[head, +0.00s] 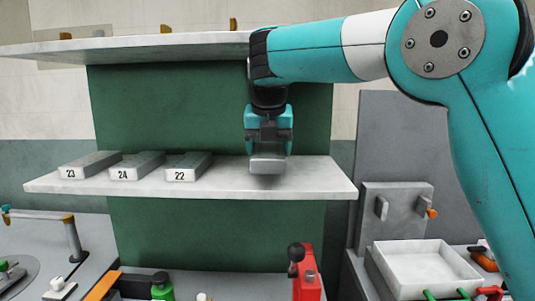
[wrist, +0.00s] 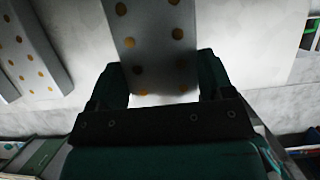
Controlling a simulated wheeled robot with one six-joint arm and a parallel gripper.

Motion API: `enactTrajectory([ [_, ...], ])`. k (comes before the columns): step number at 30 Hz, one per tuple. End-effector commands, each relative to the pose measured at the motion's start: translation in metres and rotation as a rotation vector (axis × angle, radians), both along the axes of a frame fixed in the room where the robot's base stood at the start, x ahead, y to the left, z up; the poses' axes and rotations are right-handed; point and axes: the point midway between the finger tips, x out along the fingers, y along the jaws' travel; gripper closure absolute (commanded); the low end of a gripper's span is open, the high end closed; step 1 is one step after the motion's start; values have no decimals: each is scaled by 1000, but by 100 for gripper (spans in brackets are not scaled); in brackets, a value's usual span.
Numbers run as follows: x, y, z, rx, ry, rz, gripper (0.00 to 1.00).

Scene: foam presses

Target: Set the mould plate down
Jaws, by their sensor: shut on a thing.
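A grey mould plate (head: 267,164) is held end-on between the fingers of my gripper (head: 268,142). It is at the right part of the white middle shelf (head: 318,180), with a dark shadow beneath it. I cannot tell whether it touches the shelf. In the wrist view the held plate (wrist: 155,35) shows a grey face with orange-brown dots, between the two dark fingers. Three similar plates lie to the left on the shelf, marked 23 (head: 88,165), 24 (head: 136,166) and 22 (head: 189,167). No number shows on the held plate.
An upper shelf (head: 150,45) hangs above the middle shelf, close to my arm. The shelf is bare between plate 22 and my gripper, and to its right. Below are a red device (head: 307,275) and a white open tray (head: 425,268).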

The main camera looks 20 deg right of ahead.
Motion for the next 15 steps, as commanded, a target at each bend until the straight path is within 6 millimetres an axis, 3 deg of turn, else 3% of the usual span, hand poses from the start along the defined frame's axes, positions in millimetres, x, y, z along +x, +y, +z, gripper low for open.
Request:
enactTrajectory([
  [5,15,-3,0,0,-2,4,69],
  [12,15,-4,-30,-1,-1,3,69],
  [15,15,-4,-34,2,-3,2,69],
])
